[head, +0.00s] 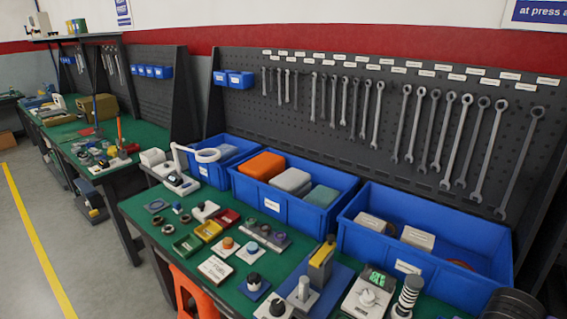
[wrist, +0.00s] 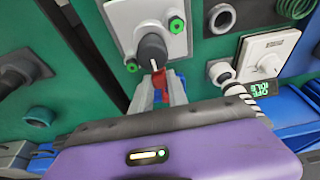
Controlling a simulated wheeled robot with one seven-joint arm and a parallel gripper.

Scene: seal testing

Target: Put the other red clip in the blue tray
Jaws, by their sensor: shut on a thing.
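My gripper (wrist: 159,90) shows in the wrist view, with its purple body below and its two grey fingers pointing up. The fingers are shut on a small red clip (wrist: 158,80), mostly hidden between them, with a bit of blue beside it. The tips are just below a black knob with a white pointer on a grey plate. I cannot tell whether the clip touches the plate. The gripper is not in the head view. There, small green (head: 187,246), yellow (head: 209,231) and red (head: 228,217) trays stand on the bench; I cannot make out a small blue one.
A device with a green display (head: 377,279) stands near the front of the bench; it also shows in the wrist view (wrist: 266,56). Large blue bins (head: 290,213) line the back, below a board of wrenches. Several small fixtures crowd the green top.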

